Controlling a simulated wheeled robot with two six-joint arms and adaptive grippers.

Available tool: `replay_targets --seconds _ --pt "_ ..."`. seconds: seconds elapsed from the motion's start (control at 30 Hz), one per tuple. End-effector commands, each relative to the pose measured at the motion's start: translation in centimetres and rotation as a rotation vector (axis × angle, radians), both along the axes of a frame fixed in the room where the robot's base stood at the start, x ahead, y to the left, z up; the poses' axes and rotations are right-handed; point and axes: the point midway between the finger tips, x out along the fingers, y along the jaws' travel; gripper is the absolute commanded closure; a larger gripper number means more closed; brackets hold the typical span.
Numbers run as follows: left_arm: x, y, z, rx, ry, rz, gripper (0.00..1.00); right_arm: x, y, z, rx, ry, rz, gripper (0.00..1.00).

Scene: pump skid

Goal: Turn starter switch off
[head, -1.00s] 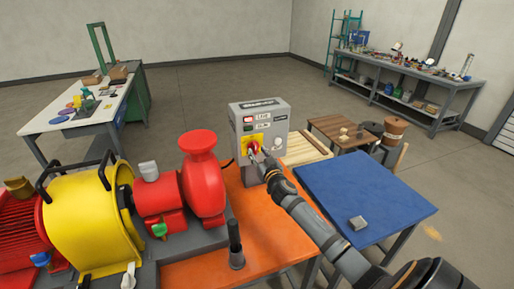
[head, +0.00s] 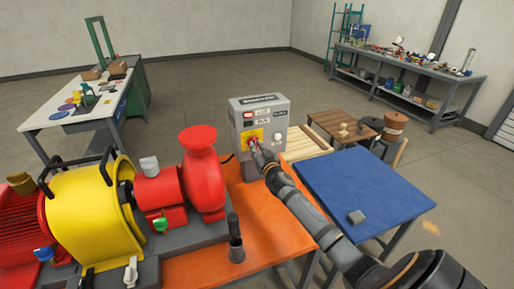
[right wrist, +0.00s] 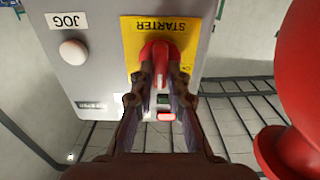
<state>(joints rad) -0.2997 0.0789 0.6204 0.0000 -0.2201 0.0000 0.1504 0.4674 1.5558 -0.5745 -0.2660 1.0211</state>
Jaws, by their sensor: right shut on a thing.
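The grey starter box (head: 260,107) stands at the back of the orange table in the head view. Its yellow plate, marked STARTER in the right wrist view (right wrist: 183,32), carries a red rotary handle (right wrist: 160,62). My right gripper (right wrist: 160,80) is shut on the red handle, one finger on each side. In the head view my right gripper (head: 259,153) reaches the box front and hides most of the handle. The handle's exact angle is hard to tell. A red lamp (head: 248,115) shows on the box. My left gripper is not in view.
The red pump (head: 202,175) and yellow guard (head: 92,215) stand left of the box. A dark upright post (head: 235,240) stands on the orange table (head: 200,270). A blue table (head: 370,190) with a small grey block (head: 356,216) lies to the right. A white JOG button (right wrist: 74,52) is beside the handle.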

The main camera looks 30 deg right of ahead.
Motion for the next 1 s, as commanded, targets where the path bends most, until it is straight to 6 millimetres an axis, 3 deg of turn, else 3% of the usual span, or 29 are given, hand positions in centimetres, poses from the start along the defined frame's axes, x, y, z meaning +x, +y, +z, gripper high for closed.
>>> replay_targets --seconds 0.37,1.0 --pt "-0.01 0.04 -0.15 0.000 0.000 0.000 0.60 0.01 0.10 -0.04 -0.150 0.036 0.000 1.00" --pt "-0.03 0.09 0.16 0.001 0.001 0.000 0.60 0.08 0.36 -0.15 -0.728 0.176 0.000 1.00"
